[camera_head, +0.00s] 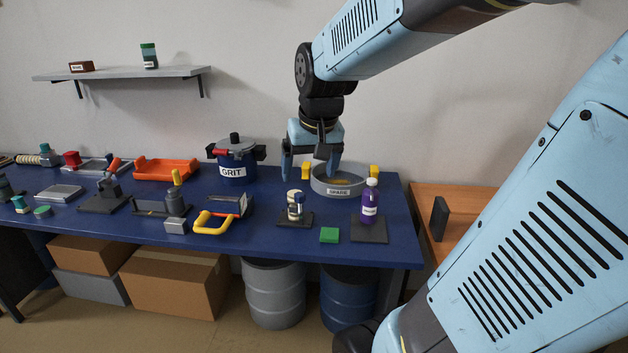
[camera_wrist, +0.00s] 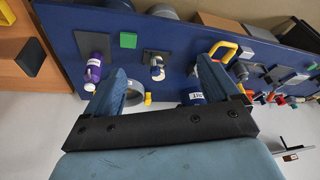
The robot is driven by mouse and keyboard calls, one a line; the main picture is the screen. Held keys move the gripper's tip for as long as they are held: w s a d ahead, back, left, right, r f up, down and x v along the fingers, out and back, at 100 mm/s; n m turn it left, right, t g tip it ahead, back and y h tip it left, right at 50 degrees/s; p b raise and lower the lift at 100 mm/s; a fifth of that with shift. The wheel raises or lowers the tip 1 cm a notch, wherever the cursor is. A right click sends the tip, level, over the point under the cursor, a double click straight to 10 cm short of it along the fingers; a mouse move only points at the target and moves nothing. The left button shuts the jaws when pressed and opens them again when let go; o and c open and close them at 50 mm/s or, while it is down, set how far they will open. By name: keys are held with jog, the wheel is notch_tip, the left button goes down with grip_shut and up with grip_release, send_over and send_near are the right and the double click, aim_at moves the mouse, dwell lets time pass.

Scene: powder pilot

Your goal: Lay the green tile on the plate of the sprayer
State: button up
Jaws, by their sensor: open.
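I cannot tell for sure which device is the sprayer; one candidate is the dark stand with a pale and black body (camera_head: 295,205), on a dark plate (camera_head: 284,222) left of the tile. My gripper (camera_head: 311,165) points down, open and empty, above the back of the table by the grey ring, well away from the tile. Its two fingers also show in the wrist view (camera_wrist: 160,82).
A purple bottle (camera_head: 370,200) stands on a dark plate (camera_head: 369,234). The grey ring (camera_head: 320,186) and a blue GRIT pot (camera_head: 234,172) stand behind. A yellow-handled tool (camera_head: 212,224) lies to the left. The table (camera_head: 270,235) is bare around the tile.

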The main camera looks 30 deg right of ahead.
jog(key=s+a+r+n+t, duration=0.1)
jog(key=s+a, duration=0.3)
jog(key=s, duration=0.6)
jog(key=shift+r+n+t, duration=0.4)
jog(key=shift+r+n, duration=0.2)
jog(key=shift+r, duration=0.1)
jog(key=shift+c, duration=0.4)
